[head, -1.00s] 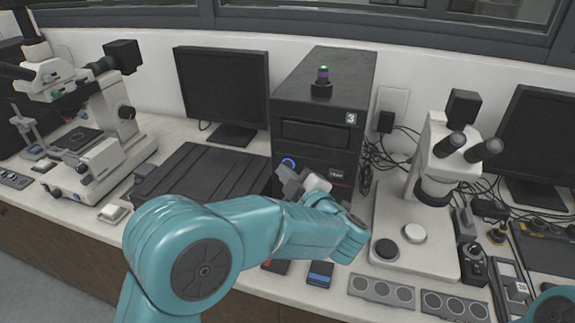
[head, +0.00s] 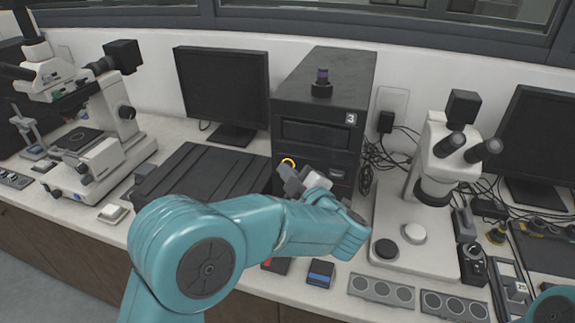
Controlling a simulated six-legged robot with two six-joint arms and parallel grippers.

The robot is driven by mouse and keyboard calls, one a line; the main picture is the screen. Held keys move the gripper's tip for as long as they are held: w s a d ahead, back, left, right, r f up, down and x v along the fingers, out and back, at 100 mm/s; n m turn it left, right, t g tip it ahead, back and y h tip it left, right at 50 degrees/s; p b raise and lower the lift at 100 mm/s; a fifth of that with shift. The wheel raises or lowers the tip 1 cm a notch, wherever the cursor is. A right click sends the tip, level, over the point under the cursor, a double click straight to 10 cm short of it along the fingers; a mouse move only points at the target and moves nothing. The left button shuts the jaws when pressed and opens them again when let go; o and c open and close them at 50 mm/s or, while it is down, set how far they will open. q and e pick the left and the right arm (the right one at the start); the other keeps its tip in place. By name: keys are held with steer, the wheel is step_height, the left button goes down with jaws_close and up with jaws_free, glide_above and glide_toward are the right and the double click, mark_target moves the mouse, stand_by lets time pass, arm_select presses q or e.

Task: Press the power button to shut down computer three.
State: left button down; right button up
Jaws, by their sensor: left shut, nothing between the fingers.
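Computer three is the black tower (head: 320,98) with a "3" label, standing on the bench at centre. Its power button (head: 288,163) shows a lit orange ring on the lower left of the front, partly hidden by my gripper. A small lamp (head: 322,76) on top of the tower is dark purple, with no green light. My left gripper (head: 287,175) is shut and empty, its tip at or just below the button; I cannot tell whether it touches. The right gripper is not in view.
A monitor (head: 222,92) and a black ribbed panel (head: 200,172) are left of the tower. A white microscope (head: 430,200) and cables (head: 377,160) are right. Another microscope (head: 95,130) stands far left. Small boxes (head: 320,272) lie in front.

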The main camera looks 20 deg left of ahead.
arm_select(q)
steer(key=shift+s, duration=0.1)
steer(key=shift+s+b, duration=0.4)
steer(key=shift+s, duration=0.25)
steer(key=s+b, duration=0.2)
steer(key=s, duration=0.3)
steer(key=shift+a, duration=0.1)
steer(key=shift+f, duration=0.1)
stand_by(0.6)
